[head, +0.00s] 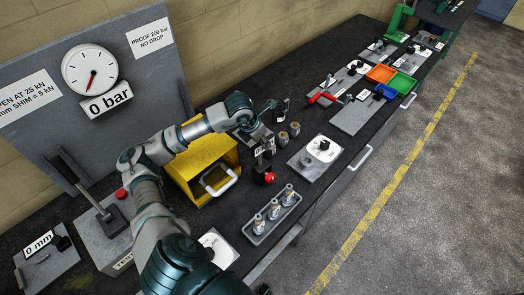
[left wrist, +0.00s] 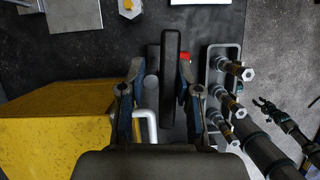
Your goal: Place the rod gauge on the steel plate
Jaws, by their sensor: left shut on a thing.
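My left gripper (head: 262,120) reaches over the bench beside the yellow box. The gripper is shut on the dark bar; I cannot tell for sure that this is the rod gauge. A grey steel plate (head: 299,161) with a white disc lies to the right of the gripper, apart from it. A small dark claw, apparently my right gripper (left wrist: 264,107), shows at the right edge of the left wrist view; its jaw state is unclear.
The yellow box (head: 193,165) with a white handle stands close to the gripper. A red knob (head: 270,178) and a tray (head: 259,237) of three metal fittings stand nearby. Orange and green bins (head: 381,74) lie farther along the bench.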

